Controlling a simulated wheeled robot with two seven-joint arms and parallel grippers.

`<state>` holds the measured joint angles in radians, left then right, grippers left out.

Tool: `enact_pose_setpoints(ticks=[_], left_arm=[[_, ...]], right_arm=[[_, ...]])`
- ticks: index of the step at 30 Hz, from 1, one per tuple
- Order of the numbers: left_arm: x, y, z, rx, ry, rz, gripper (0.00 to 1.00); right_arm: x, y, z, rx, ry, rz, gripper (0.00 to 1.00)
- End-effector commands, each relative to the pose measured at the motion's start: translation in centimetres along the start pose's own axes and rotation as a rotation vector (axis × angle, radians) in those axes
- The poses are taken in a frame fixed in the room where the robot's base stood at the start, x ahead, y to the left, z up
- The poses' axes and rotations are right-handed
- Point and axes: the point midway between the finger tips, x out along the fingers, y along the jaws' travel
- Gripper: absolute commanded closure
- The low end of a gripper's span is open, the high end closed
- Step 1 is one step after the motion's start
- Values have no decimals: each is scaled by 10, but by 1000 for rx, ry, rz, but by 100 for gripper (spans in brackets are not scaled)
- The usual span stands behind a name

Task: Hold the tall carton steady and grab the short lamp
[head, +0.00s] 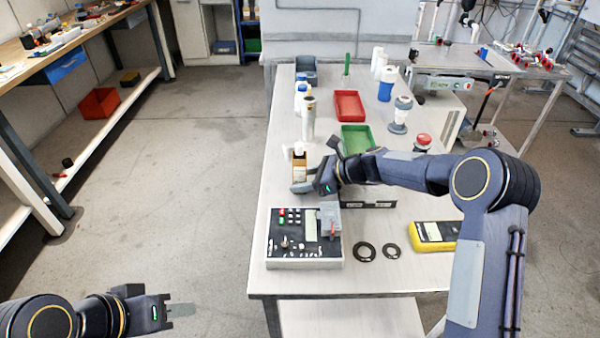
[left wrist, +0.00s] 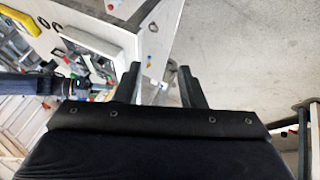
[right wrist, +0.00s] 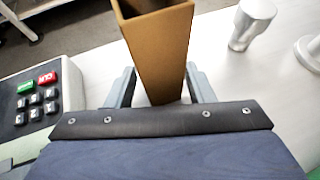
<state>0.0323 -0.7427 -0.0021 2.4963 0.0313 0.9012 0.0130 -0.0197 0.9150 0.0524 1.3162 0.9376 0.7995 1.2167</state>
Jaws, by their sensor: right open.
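The tall brown carton (head: 300,171) stands upright near the left edge of the table, and fills the middle of the right wrist view (right wrist: 163,50). My right gripper (right wrist: 163,88) is open, with one finger on each side of the carton; I cannot tell whether they touch it. A small white piece (head: 299,148) shows at the carton's top in the head view; whether it is inside or behind is unclear. I cannot single out the short lamp with certainty. My left gripper (head: 182,311) is open and empty, low beside the table; its fingers are apart in the left wrist view (left wrist: 160,85).
A control box (head: 304,252) sits in front of the carton. Two black rings (head: 365,252) and a yellow meter (head: 434,236) lie right of it. A pale cylinder (head: 308,120) stands behind the carton, with green (head: 357,140) and red (head: 349,106) trays beyond.

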Motion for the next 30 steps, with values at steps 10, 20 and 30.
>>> enact_pose_setpoints(ticks=[10,20,30], left_arm=[[0,0,0,0,0,0,64],[0,0,0,0,0,0,64],[-7,6,-31,56,-8,4,56]], right_arm=[[0,0,0,0,0,0,64],[0,0,0,0,0,0,80],[0,0,0,0,0,0,80]])
